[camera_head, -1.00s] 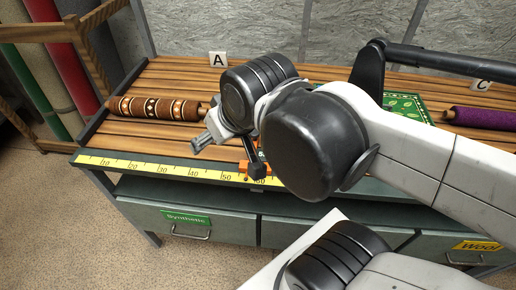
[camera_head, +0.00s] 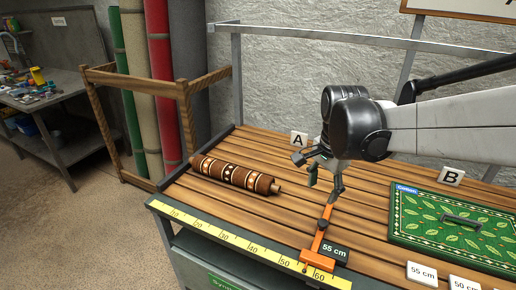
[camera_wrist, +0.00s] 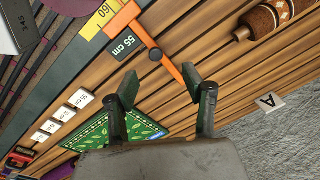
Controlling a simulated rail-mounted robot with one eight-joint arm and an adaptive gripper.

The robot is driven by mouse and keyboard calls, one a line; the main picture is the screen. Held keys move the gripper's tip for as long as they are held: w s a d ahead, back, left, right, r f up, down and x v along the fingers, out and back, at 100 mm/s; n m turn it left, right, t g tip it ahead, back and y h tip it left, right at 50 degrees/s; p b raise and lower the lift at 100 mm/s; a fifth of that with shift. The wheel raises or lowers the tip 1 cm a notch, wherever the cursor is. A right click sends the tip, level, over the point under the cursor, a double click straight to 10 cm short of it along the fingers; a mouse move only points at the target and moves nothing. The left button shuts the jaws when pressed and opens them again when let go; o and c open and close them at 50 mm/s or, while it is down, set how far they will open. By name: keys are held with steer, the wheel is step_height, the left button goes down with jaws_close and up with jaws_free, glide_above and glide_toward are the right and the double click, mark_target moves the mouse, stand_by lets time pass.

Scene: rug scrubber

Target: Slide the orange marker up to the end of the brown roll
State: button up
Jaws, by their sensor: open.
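The orange marker (camera_head: 318,248) sits on the yellow ruler at the table's front edge, near 60, its thin bar reaching back over the slats. In the wrist view the bar (camera_wrist: 168,62) runs toward my right-hand fingertip; I cannot tell whether they touch. The brown patterned roll (camera_head: 232,177) lies left of the marker, with a gap between its right wooden end and the bar. It also shows in the wrist view (camera_wrist: 264,22), partly cut off. My gripper (camera_head: 324,186) is open, its fingers (camera_wrist: 160,82) apart near the bar's back end, holding nothing.
A yellow ruler (camera_head: 240,243) runs along the front edge. A "55 cm" card (camera_head: 335,252) lies beside the marker, with more cards to the right. A green leaf-patterned rug (camera_head: 455,228) lies right. Cards A (camera_head: 299,139) and B (camera_head: 451,176) stand behind. Slats between roll and marker are clear.

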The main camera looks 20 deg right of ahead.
mark_target(323, 222)
steer(key=d+f+m, duration=0.1)
steer(key=f, duration=0.4)
steer(key=w+d+f+m+g, duration=0.1)
steer(key=f, duration=0.4)
steer(key=d+f+m+b, duration=0.1)
steer(key=f, duration=0.4)
steer(key=shift+w+d+f, duration=0.25)
steer(key=shift+d, duration=0.1)
steer(key=shift+c, duration=0.2)
